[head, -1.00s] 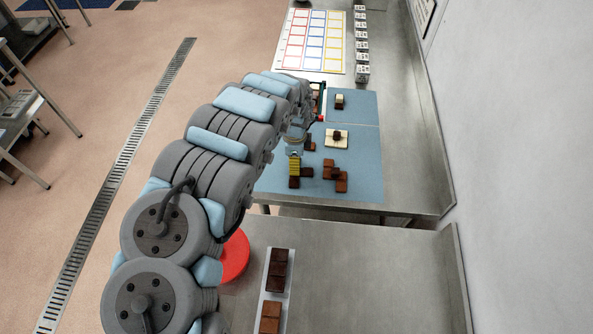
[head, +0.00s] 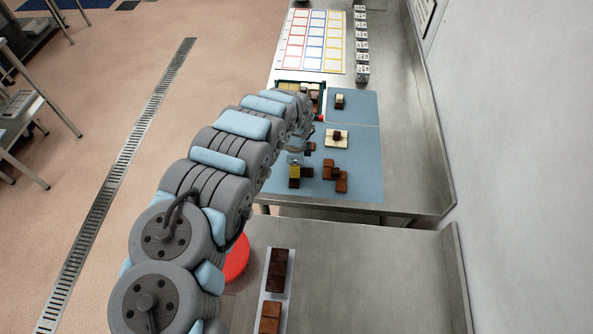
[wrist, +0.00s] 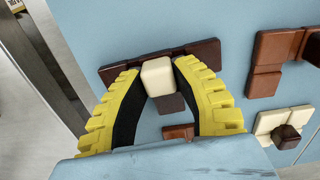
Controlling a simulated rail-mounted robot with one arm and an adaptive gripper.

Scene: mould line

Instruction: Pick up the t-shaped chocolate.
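In the wrist view, a dark brown chocolate (wrist: 196,50) with a long bar and a short stub toward me looks T-shaped. It lies on a blue mat (wrist: 232,20) and carries a raised cream cube (wrist: 157,76). The yellow fingers of my gripper (wrist: 158,74) are on either side of this cube, their tips close against it. Whether they press on it, I cannot tell. In the head view, my gripper (head: 294,172) is at the mat's left front, over the dark chocolate (head: 306,172), partly hidden by my arm.
Right of it is a reddish-brown chocolate (head: 341,183). A cream piece with a dark cube (head: 337,138) and another chocolate (head: 339,102) lie farther back. A small brown piece (wrist: 178,132) is near the right finger. A framed tray (head: 319,97) stands behind my arm.

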